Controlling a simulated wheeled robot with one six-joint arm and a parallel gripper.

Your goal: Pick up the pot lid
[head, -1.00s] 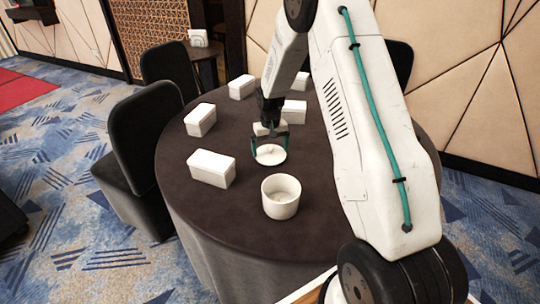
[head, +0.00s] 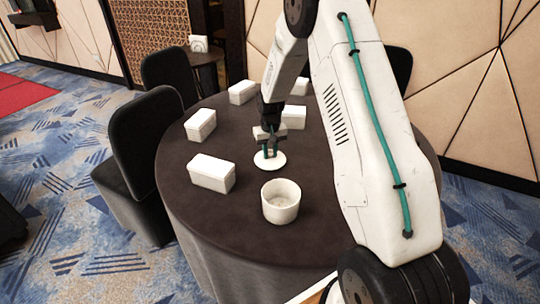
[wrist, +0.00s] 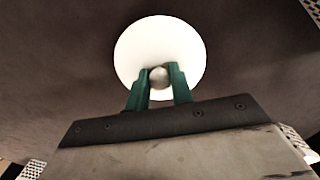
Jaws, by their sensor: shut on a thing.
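The pot lid (head: 270,161) is a flat white disc on the dark round table, behind the pot. In the wrist view the lid (wrist: 160,40) is a bright round plate with a small grey knob (wrist: 159,77) at its middle. My gripper (head: 270,152) is over the lid, its green fingers shut on the knob from both sides; they also show in the wrist view (wrist: 159,80). I cannot tell whether the lid touches the table. The white open pot (head: 281,202) stands upright in front of the lid, apart from it.
Several white boxes stand on the dark table (head: 235,240): one to the left (head: 212,172), one farther back (head: 200,124) and one right of my gripper (head: 293,117). Dark chairs (head: 140,130) stand at the table's left. The cloth between the left box and the pot is clear.

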